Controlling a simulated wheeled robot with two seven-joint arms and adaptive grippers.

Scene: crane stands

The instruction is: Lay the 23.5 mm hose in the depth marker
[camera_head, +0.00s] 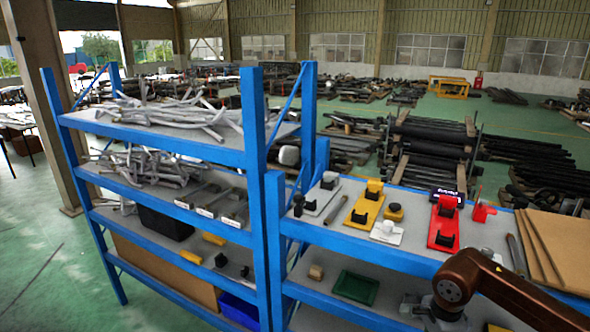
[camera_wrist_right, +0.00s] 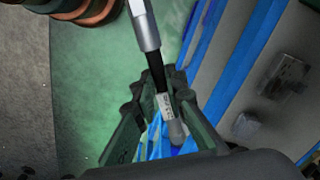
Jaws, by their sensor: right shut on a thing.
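In the right wrist view my right gripper (camera_wrist_right: 158,98) is shut on a hose (camera_wrist_right: 157,72). The hose has a grey metallic length, a black section, a small white label and a rounded grey tip; the label is too small to read. In the head view my brown right arm comes in at the lower right, and the held hose is not clearly seen. Stands with black cradles line the shelf top: a grey one (camera_head: 318,196), a yellow one (camera_head: 363,211) and a red one (camera_head: 443,228). I cannot tell which is the depth marker. My left gripper is not in view.
A blue-framed rack (camera_head: 190,150) with piled grey parts stands left. A white block (camera_head: 386,233), a small red bracket (camera_head: 483,208) and a dark rod (camera_head: 515,254) lie on the shelf top. Brown boards (camera_head: 560,250) lie at right. A green tray (camera_head: 356,287) sits below.

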